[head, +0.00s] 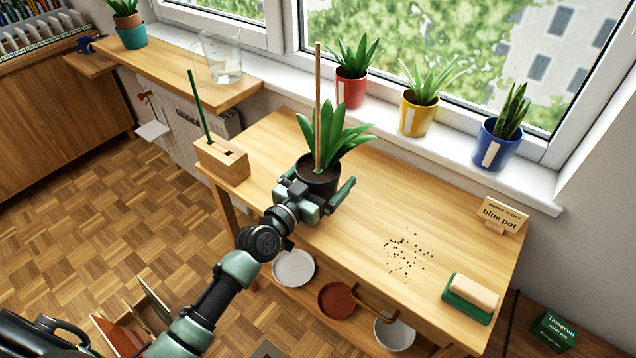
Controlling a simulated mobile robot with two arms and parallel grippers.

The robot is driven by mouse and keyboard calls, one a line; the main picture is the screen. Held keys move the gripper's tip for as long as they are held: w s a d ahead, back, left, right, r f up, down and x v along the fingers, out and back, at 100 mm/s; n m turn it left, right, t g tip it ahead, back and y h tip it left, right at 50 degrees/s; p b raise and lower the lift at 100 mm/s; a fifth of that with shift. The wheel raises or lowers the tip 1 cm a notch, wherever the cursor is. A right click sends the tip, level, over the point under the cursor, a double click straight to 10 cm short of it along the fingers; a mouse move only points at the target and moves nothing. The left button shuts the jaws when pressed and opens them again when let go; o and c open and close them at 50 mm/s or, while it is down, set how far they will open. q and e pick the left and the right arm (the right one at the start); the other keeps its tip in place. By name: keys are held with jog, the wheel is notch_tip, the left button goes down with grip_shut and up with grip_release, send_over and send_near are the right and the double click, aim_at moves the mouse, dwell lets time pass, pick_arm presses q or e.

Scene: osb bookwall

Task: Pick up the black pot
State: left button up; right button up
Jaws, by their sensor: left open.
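The black pot (318,182) stands upright on the wooden table, holding a green leafy plant and a tall thin wooden stick. My left gripper (317,186) is at the pot, coming from the near side. Its jaws are open, with one finger to the right of the pot and the other at its left. The gripper body hides the lower front of the pot. I cannot tell whether the fingers touch it. My right gripper is not in view.
A wooden block (222,162) with a green stick stands left of the pot. Crumbs (408,254), a brush (470,298) and a "blue pot" sign (502,216) are to the right. Red (350,90), yellow (417,115) and blue (497,145) pots line the sill behind.

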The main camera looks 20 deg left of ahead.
pick_arm(q)
jog(key=c, duration=1.6)
jog(key=shift+r, duration=0.15)
